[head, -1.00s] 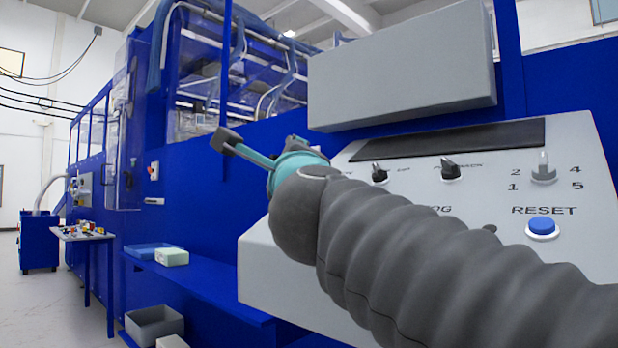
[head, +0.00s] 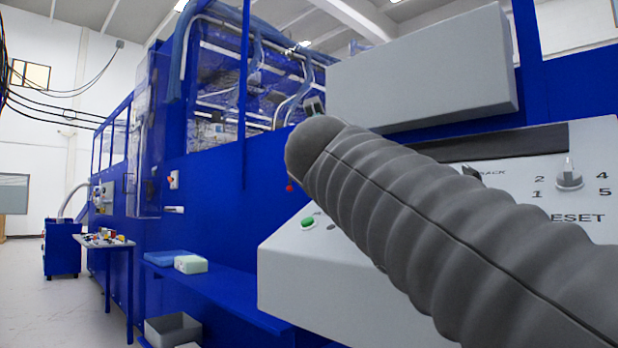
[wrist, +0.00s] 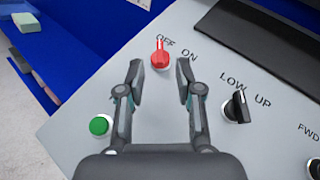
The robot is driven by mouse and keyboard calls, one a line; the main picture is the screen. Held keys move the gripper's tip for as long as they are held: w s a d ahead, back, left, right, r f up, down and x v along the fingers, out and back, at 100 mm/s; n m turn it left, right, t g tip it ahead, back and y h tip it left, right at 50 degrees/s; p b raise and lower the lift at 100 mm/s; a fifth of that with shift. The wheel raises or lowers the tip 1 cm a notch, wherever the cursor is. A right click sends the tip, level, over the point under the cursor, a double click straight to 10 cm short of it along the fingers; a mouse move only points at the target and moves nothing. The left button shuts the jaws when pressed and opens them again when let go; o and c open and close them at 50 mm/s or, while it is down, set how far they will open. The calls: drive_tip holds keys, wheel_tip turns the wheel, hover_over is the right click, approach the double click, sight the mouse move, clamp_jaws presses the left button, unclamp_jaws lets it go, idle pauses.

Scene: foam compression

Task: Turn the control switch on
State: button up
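The control switch (wrist: 161,59) is a red rotary knob on the grey panel, with OFF and ON printed above it. In the wrist view its pointer stands up toward the OFF lettering. My gripper (wrist: 159,72) is open, with its two fingers spread to either side just below the red knob in the picture. I cannot tell whether the fingers touch the panel. In the head view my arm hides most of the gripper and panel; a small red spot (head: 290,188) shows beside the arm.
A green button (wrist: 100,125) lies left of my gripper and a black LOW/UP knob (wrist: 238,106) right of it. A dark display strip (wrist: 262,42) is at upper right. In the head view a numbered selector (head: 569,178) is on the right, and a blue bench (head: 215,290) is below left.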

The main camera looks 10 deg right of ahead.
drive_tip(key=x, duration=0.6)
drive_tip(key=shift+w+d, duration=0.15)
drive_tip(key=shift+w, duration=0.2)
drive_tip(key=shift+c, duration=0.3)
clamp_jaws()
